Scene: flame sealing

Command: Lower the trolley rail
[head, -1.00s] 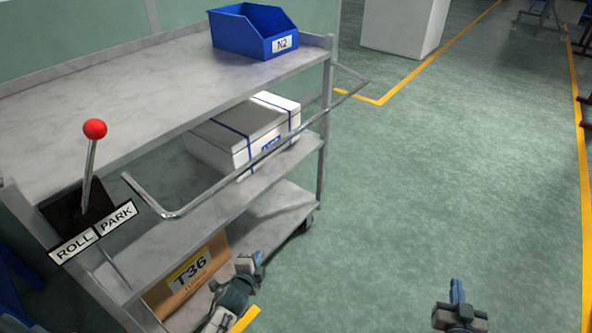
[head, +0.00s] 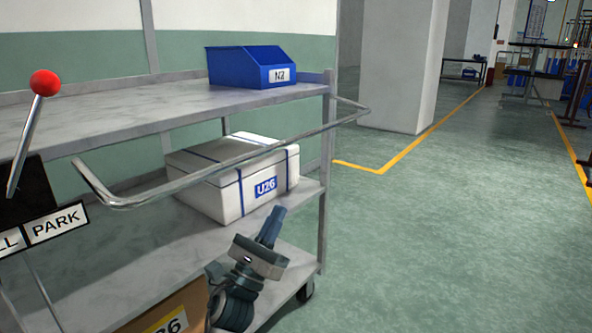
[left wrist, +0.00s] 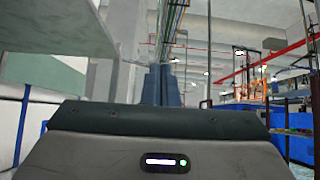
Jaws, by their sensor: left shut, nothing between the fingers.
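The trolley rail (head: 225,162) is a bent metal bar that sticks out from the trolley's (head: 323,240) near side, between the top and middle shelves. My left gripper (head: 272,224) is below the rail in the head view, in front of the middle shelf. Its fingers point up, are shut and hold nothing. They appear apart from the rail. In the left wrist view the shut fingers (left wrist: 160,84) point away from the camera, and I cannot make out the rail there. My right gripper is out of view.
A red-knobbed lever (head: 44,83) stands by the PARK label (head: 55,224) at the left. A blue bin (head: 248,66) is on the top shelf. A white box (head: 232,190) is on the middle shelf, and a cardboard box (head: 180,310) below. The floor at right is clear.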

